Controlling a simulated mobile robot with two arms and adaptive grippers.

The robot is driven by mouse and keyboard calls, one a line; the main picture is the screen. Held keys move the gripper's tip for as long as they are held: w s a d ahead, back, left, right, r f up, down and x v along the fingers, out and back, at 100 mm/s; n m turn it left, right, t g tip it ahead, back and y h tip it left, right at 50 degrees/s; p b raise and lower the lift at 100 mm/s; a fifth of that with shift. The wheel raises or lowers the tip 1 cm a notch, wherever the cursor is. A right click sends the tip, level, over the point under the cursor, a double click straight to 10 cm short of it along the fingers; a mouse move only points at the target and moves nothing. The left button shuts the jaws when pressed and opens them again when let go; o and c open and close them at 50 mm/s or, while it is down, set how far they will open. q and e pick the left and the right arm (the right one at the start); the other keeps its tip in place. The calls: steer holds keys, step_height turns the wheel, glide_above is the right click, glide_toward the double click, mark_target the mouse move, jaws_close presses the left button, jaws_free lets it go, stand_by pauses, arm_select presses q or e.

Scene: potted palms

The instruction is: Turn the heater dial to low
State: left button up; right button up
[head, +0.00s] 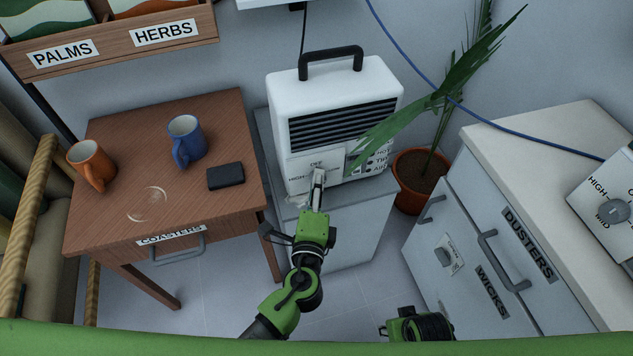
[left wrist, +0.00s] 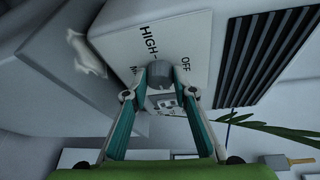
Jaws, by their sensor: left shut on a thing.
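The white heater (head: 330,100) with a black handle and dark grille stands on a pale cabinet. Its control panel shows OFF at the top and HIGH on the left in the head view; other marks are covered. My left gripper (head: 318,176) is at the panel, shut on the grey heater dial (left wrist: 161,80). The left wrist view shows the left fingertips (left wrist: 164,90) on both sides of the dial. The dial's pointer direction cannot be made out. A green and black part of my right arm (head: 418,325) shows at the bottom; its fingers are not visible.
A palm (head: 430,170) stands right of the heater, its leaves reaching across the front. A wooden table (head: 110,220) with two mugs and a black wallet-like item is left. A drawer cabinet (head: 465,235) and another dial panel (head: 590,205) are right.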

steer(key=shift+s+f, duration=0.1)
steer(key=shift+f, duration=0.2)
arm_select(q)
steer(key=o, duration=1.1)
steer(key=s, duration=0.4)
steer(key=s+r, duration=0.1)
steer(key=s, duration=0.7)
steer(key=shift+a+r, duration=0.2)
steer(key=shift+a, duration=0.2)
steer(key=shift+w+a+f, duration=0.1)
